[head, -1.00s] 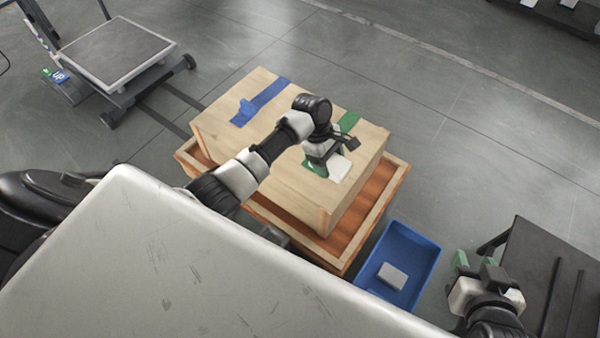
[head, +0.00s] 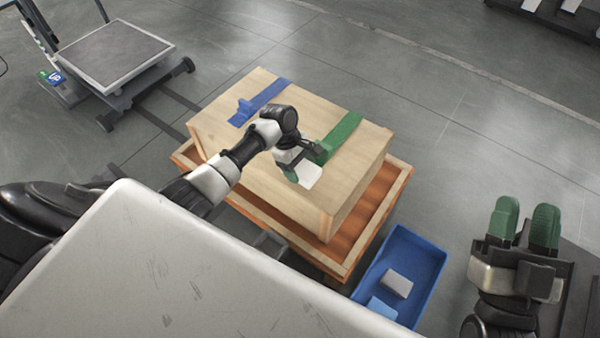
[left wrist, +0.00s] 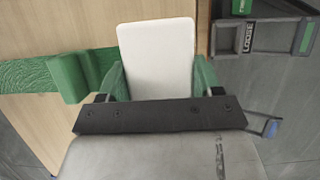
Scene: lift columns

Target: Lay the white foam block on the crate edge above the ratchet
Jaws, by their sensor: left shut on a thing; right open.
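My left gripper (head: 298,170) is shut on the white foam block (head: 308,176), over the wooden crate (head: 350,185). In the left wrist view the foam block (left wrist: 157,58) stands out between the two green fingers, with wood left of it and grey floor to the right. Whether it touches the crate is unclear. A green strap (head: 346,127) crosses the crate top; its green ratchet (head: 322,152) is just beside the gripper. The ratchet (left wrist: 68,78) is left of the block in the wrist view. My right gripper (head: 524,222) is open and empty, right of the crate.
A blue strap (head: 268,95) with a blue ratchet (head: 244,110) crosses the crate's far left part. The crate stands on an orange-brown pallet (head: 375,215). A blue tray (head: 436,262) holds a greyish block (head: 398,284) and a blue one (head: 382,308). A platform trolley (head: 115,50) stands at upper left.

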